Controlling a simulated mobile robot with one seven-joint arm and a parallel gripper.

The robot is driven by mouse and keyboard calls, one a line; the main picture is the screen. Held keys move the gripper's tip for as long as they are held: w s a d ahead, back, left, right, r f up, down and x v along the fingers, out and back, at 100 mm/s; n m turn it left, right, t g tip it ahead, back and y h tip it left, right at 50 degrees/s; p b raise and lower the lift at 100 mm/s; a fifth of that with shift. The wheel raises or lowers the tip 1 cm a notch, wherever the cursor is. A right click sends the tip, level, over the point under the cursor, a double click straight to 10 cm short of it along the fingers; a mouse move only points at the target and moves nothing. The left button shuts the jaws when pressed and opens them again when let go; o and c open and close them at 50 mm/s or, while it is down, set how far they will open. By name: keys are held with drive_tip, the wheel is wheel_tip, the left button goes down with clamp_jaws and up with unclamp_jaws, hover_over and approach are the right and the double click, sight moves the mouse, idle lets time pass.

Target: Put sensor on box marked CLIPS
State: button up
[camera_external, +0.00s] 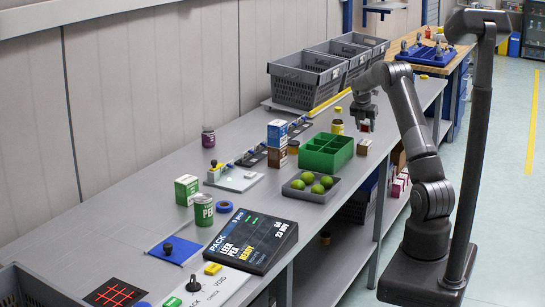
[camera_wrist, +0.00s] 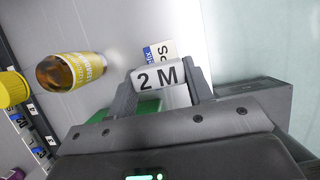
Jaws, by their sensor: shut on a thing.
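My gripper (camera_external: 364,120) is shut on a small white block marked "2 M" (camera_wrist: 160,76) and holds it above the right part of the bench. In the outside view only a small reddish and pale bit of the held thing shows. A small brown and white box (camera_external: 363,147) stands on the bench below my gripper. In the wrist view a white and blue label starting "Sc" (camera_wrist: 160,52) shows just beyond the block, partly hidden by it. A blue and white box (camera_external: 277,133) sits on a brown box (camera_external: 277,157). I cannot read CLIPS on any box.
An amber bottle (camera_wrist: 70,71) stands close to my gripper. A green divided tray (camera_external: 326,152) and a grey tray of limes (camera_external: 310,186) lie nearby. Grey crates (camera_external: 305,82) stand behind. A green box (camera_external: 187,190), can (camera_external: 203,210) and display panel (camera_external: 250,241) stand nearer.

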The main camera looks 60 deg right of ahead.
sight(365, 132)
drive_tip(key=shift+f, duration=2)
drive_tip(key=shift+f, duration=0.1)
drive_tip(key=o, duration=1)
drive_tip(key=v, duration=1.2)
